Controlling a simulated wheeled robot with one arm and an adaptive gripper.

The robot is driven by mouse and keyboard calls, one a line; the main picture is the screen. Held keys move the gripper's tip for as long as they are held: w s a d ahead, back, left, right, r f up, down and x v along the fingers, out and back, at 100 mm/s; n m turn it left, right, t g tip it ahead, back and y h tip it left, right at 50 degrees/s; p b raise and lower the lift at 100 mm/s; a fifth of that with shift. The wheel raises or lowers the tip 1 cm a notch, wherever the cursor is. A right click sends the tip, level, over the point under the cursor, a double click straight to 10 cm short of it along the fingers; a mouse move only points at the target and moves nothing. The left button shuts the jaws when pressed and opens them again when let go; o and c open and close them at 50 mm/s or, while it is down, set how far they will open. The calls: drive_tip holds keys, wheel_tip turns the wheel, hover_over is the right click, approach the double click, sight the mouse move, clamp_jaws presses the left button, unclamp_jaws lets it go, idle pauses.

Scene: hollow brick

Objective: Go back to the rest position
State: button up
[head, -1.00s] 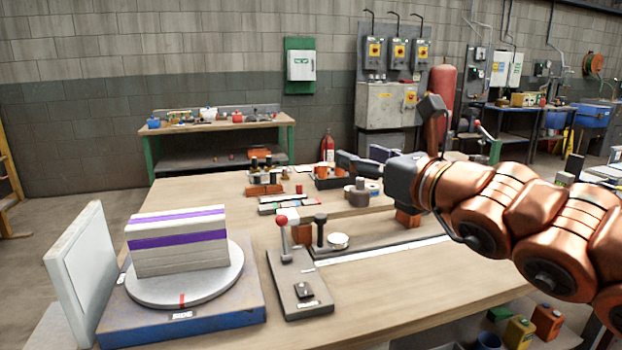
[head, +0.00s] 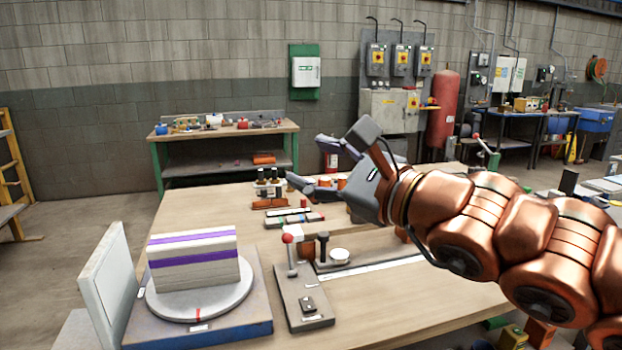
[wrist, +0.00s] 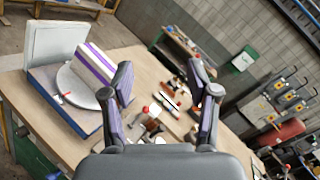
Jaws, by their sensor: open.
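My gripper (head: 312,163) is open and empty, held above the far right part of the wooden workbench (head: 450,293) in the head view. In the wrist view my gripper (wrist: 165,95) shows two dark fingers with purple pads, spread wide with nothing between them. My copper-coloured arm reaches in from the right and hides part of the bench. A pale brick-like block (head: 195,262) with purple stripes sits on a round grey turntable (head: 178,307) at the bench's left. It also shows in the wrist view (wrist: 93,64), left of the fingers.
A red-knobbed lever on a grey plate (head: 303,300) stands right of the turntable. A white upright panel (head: 107,285) stands at its left. Small bottles and orange blocks (head: 268,203) sit at the bench's back. The front right of the bench top is clear.

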drive_tip(key=w+d+f+n+t+h+p, duration=0.1)
drive_tip(key=w+d+n+t+h+p, duration=0.1)
drive_tip(key=w+d+n+h+p, duration=0.4)
drive_tip(key=s+d+r+t+h+p, duration=0.1)
drive_tip(key=s+d+r+h+p, duration=0.15)
drive_tip(key=r, duration=0.35)
drive_tip(key=s+a+f+n+g+y+p, duration=0.1)
drive_tip(key=s+a+f+n+g, duration=0.1)
drive_tip(key=s+f+n+g, duration=0.65)
drive_tip(key=s+a+f+n+g+y+p, duration=0.1)
drive_tip(key=s+a+f+n+g, duration=0.15)
drive_tip(key=s+f+g, duration=0.65)
drive_tip(key=s+d+f+n+h+p, duration=0.2)
drive_tip(key=s+d+f+h, duration=0.4)
drive_tip(key=s+d+f, duration=0.3)
drive_tip(key=shift+s+d+g+p, duration=0.35)
drive_tip(key=shift+s+d+p, duration=0.4)
drive_tip(key=shift+d, duration=1.4)
